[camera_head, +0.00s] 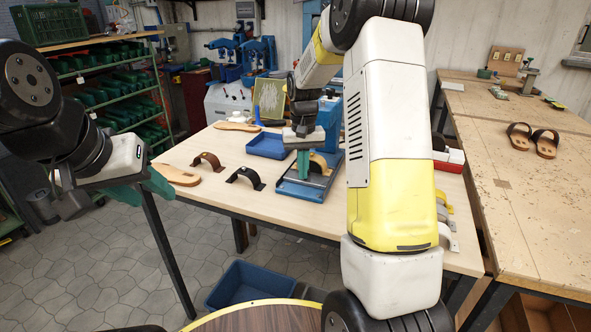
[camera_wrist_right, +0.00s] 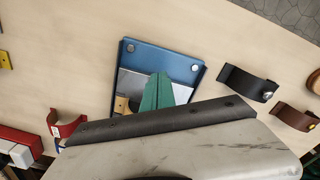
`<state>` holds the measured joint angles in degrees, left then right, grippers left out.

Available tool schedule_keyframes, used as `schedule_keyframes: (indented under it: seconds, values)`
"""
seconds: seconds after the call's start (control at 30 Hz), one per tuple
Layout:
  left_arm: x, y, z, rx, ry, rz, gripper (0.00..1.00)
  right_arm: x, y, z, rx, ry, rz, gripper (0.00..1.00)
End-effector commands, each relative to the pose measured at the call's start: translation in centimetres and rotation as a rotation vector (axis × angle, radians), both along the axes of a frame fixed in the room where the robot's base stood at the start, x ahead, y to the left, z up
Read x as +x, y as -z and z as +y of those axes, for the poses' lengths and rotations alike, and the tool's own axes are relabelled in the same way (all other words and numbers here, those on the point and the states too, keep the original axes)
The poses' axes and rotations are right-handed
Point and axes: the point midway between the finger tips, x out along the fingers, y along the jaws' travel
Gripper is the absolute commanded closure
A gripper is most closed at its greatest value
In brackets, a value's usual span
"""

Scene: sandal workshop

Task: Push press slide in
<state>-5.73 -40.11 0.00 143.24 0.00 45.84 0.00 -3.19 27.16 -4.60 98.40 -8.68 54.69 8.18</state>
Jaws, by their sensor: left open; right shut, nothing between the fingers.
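The blue press slide (camera_head: 301,193) sticks out toward me on the table in front of the blue press (camera_head: 328,122). In the right wrist view its blue end plate (camera_wrist_right: 160,58) shows two bolts, with a grey metal plate beside it. A tan piece (camera_wrist_right: 122,105) lies on the slide, partly hidden by my fingers. My right gripper (camera_head: 303,166) is shut and empty, its green fingers (camera_wrist_right: 157,92) pointing down over the slide; I cannot tell whether they touch it. My left gripper (camera_head: 153,187) is open and empty, off the table's left front edge.
A dark strap (camera_head: 246,178) and a brown strap (camera_head: 208,161) stand left of the slide. Tan soles (camera_head: 176,175) lie farther left. A blue tray (camera_head: 267,145) sits behind. My right arm hides much of the table's right side. A blue bin (camera_head: 249,284) is on the floor.

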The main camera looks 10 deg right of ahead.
Motion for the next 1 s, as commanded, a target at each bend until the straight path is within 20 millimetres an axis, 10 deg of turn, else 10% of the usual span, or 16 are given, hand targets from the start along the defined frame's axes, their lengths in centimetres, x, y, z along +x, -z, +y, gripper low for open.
schedule_keyframes:
  seconds: [1.0]
  values:
    - [0.0,0.0,0.0,0.000,0.000,0.000,0.56,6.0,0.0,-4.0,0.000,0.000,-0.001,1.00]
